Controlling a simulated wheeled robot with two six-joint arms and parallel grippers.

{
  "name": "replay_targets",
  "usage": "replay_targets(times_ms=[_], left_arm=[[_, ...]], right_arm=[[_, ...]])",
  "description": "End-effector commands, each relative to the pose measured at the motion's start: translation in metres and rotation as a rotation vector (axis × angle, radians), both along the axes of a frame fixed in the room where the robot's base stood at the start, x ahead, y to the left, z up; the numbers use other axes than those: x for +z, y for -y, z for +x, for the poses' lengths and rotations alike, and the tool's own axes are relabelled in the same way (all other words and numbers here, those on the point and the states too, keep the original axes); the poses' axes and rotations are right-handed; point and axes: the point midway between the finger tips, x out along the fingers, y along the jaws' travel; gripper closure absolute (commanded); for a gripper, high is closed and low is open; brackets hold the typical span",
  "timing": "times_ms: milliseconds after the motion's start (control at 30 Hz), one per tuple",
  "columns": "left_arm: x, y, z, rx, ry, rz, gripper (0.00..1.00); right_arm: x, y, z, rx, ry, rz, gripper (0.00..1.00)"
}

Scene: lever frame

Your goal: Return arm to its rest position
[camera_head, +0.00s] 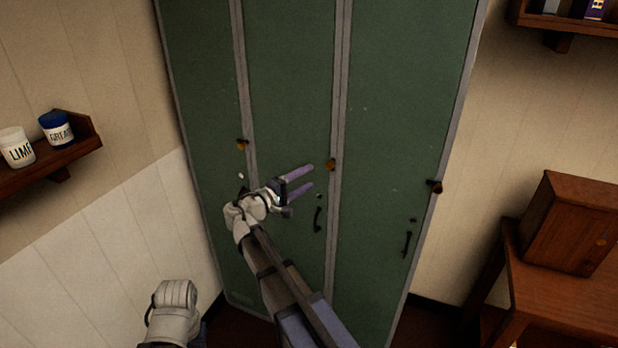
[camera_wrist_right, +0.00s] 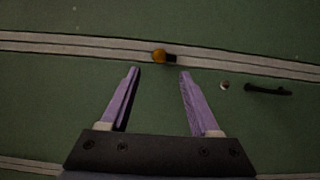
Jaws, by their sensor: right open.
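My right gripper (camera_head: 311,177) is open and empty in front of the middle door of a green locker (camera_head: 290,75). Its two purple fingers are apart and point toward an orange knob (camera_head: 330,164) at that door's right edge. In the right wrist view, the open fingers (camera_wrist_right: 160,74) point at the orange knob (camera_wrist_right: 159,56) on the pale seam, with a gap visible before it. A dark handle (camera_head: 317,219) is below the knob. The right arm reaches up from the bottom of the head view. My left gripper does not show.
A left wall shelf (camera_head: 75,152) holds a white jar (camera_head: 16,148) and a blue-lidded jar (camera_head: 56,130). A wooden cabinet (camera_head: 572,222) stands on a table (camera_head: 555,300) at right. Another shelf (camera_head: 570,22) is at upper right. The locker doors look closed.

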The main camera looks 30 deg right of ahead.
Motion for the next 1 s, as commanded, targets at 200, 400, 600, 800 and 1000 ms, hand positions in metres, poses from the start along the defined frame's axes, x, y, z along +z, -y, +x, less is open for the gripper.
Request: replay_targets(times_ms=[200, 400, 600, 800, 1000], left_arm=[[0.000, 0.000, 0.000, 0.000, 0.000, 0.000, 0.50], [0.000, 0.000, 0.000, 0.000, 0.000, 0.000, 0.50], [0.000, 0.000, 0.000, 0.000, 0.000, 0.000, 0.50], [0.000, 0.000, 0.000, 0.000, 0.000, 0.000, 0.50], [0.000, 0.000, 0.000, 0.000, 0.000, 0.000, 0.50]], right_arm=[[0.000, 0.000, 0.000, 0.000, 0.000, 0.000, 0.37], [-0.002, 0.000, -0.001, 0.000, 0.000, 0.007, 0.37], [-0.049, -0.026, -0.032, -0.002, -0.024, 0.227, 0.37], [-0.135, -0.098, -0.096, -0.015, -0.128, 0.655, 0.37], [-0.195, -0.188, -0.169, -0.029, -0.292, 1.047, 0.37]])
